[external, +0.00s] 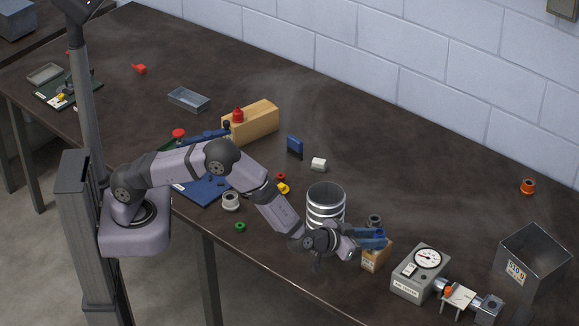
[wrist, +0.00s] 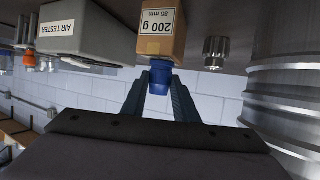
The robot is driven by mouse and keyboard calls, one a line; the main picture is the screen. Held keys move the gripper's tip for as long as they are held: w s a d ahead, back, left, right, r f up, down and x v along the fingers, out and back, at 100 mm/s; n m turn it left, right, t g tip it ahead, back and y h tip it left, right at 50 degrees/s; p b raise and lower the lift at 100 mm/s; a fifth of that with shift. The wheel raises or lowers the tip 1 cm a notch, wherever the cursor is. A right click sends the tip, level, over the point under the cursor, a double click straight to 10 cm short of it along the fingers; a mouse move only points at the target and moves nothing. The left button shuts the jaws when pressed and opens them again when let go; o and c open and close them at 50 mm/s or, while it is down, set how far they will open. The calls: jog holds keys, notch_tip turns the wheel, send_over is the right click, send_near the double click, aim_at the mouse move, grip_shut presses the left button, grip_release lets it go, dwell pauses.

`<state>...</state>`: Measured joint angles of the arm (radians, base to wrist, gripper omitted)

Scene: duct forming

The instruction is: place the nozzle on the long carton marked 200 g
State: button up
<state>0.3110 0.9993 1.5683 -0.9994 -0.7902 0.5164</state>
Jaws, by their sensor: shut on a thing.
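The carton marked 200 g and 85 mm (wrist: 158,32) stands on the bench. It also shows in the external view (external: 374,262), partly behind my gripper (external: 376,238). In the wrist view, which is upside down, my gripper (wrist: 160,92) is shut on a blue nozzle (wrist: 160,76). The nozzle sits at the carton's top edge and overlaps it in the picture. I cannot tell whether it touches the carton. In the external view the nozzle cannot be told apart from the blue fingers.
A ribbed metal duct (external: 325,205) stands left of the carton, and a dark knurled fitting (external: 375,220) behind it. The air tester (external: 420,272) is close on the right, with an open metal bin (external: 533,262) farther right. The bench's back middle is clear.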

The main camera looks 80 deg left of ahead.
jog(key=shift+f, duration=0.2)
jog(key=o, duration=1)
jog(key=shift+r, duration=0.1)
jog(key=shift+r, duration=0.2)
jog(key=b+v, duration=0.2)
jog(key=v, duration=1)
jog(key=shift+d, duration=0.1)
